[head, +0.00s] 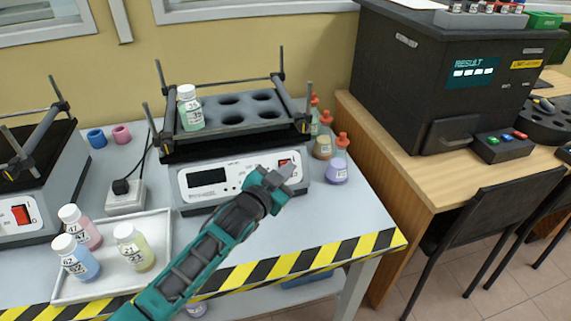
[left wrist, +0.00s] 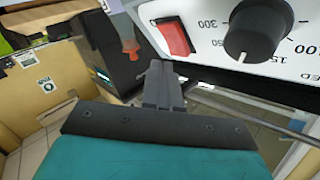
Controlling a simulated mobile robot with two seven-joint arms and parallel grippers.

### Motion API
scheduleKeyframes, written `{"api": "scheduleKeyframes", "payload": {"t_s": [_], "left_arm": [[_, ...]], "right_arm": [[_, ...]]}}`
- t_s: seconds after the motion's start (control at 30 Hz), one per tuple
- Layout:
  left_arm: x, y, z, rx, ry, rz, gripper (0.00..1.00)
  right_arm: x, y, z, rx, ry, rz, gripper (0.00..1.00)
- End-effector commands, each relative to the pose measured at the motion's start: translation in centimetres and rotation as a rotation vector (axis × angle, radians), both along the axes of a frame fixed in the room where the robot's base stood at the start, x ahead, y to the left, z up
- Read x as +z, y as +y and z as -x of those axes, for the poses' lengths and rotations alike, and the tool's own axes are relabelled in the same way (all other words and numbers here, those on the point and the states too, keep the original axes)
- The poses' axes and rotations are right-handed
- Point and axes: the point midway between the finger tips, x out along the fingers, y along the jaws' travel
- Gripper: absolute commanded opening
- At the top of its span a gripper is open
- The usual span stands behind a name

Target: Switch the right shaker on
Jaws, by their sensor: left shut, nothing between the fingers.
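The right shaker (head: 184,180) stands on the grey bench, with a blank display on its white front panel. Its red rocker switch (head: 287,161) is at the right end of the panel, partly hidden by my left gripper (head: 287,173). My left gripper is shut and empty, its tips just in front of the panel near the switch. In the left wrist view the closed fingers (left wrist: 157,72) point just below and left of the red switch (left wrist: 174,36); a black knob (left wrist: 251,30) is to the right. I cannot tell whether the tips touch the panel.
A capped bottle (head: 190,112) stands in the shaker's rack. Small orange-topped bottles (head: 323,146) and a purple one (head: 337,171) stand close on the right. A white tray (head: 158,222) with 3 bottles is at left, beside the left shaker (head: 55,185).

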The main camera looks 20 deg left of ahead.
Motion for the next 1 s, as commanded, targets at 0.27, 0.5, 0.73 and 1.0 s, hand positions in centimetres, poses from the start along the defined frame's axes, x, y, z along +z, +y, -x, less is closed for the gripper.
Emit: {"api": "scheduleKeyframes", "payload": {"t_s": [0.27, 0.5, 0.73, 1.0], "left_arm": [[0.0, 0.0, 0.0, 0.0, 0.0, 0.0, 0.0], [-0.12, 0.21, -0.3, 0.0, 0.0, -0.001, 0.0], [-0.33, 0.46, -0.67, 0.0, 0.0, -0.001, 0.0], [-0.32, 0.47, -0.68, 0.0, 0.0, 0.0, 0.0]], "right_arm": [[-0.04, -0.03, 0.03, 0.0, 0.001, 0.0, 0.56], [-0.12, -0.03, 0.04, 0.0, 0.002, 0.0, 0.56], [-0.18, -0.03, 0.06, 0.0, 0.002, 0.0, 0.56], [-0.19, -0.01, 0.07, 0.0, 0.002, 0.0, 0.56]]}}
